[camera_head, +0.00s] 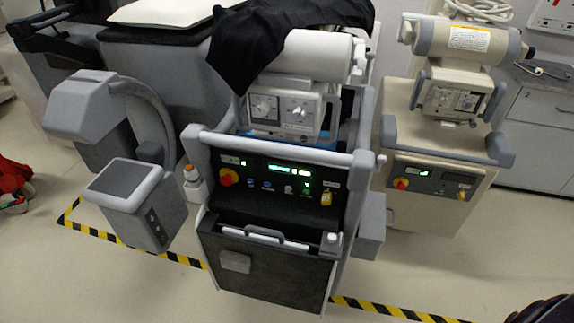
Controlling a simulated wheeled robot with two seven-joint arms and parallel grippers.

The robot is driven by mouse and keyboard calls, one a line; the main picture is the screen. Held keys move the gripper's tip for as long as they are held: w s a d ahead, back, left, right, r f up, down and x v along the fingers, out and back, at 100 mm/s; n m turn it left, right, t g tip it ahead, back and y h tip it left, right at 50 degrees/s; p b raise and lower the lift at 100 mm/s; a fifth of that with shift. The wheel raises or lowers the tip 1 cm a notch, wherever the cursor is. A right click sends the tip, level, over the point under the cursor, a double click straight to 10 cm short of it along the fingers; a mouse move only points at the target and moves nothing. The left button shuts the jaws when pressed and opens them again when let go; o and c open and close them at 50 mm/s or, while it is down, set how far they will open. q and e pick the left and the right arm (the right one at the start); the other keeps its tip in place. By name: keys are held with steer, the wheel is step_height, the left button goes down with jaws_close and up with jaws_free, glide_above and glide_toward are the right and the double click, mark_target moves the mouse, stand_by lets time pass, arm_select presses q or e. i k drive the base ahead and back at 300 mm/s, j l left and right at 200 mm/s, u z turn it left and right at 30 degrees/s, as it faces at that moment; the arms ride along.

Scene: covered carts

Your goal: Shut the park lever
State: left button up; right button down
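A dark-fronted cart (265,273) stands in the middle, with a lit control panel (278,183) near its top. A grey handle (252,233) runs across a ledge below the panel. A small grey knob (381,158) sticks out at the right end of the top rail. I cannot tell which part is the park lever or whether it is open or shut. Neither gripper can be made out.
A black cloth (262,45) drapes over the cart's back. A beige cart (437,185) stands at right, a grey C-shaped unit (140,195) at left. Yellow-black tape (385,307) marks the floor. Open floor lies in front. A dark shape (542,312) at bottom right is unclear.

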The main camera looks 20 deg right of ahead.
mark_target(381, 159)
steer(key=z, duration=1.3)
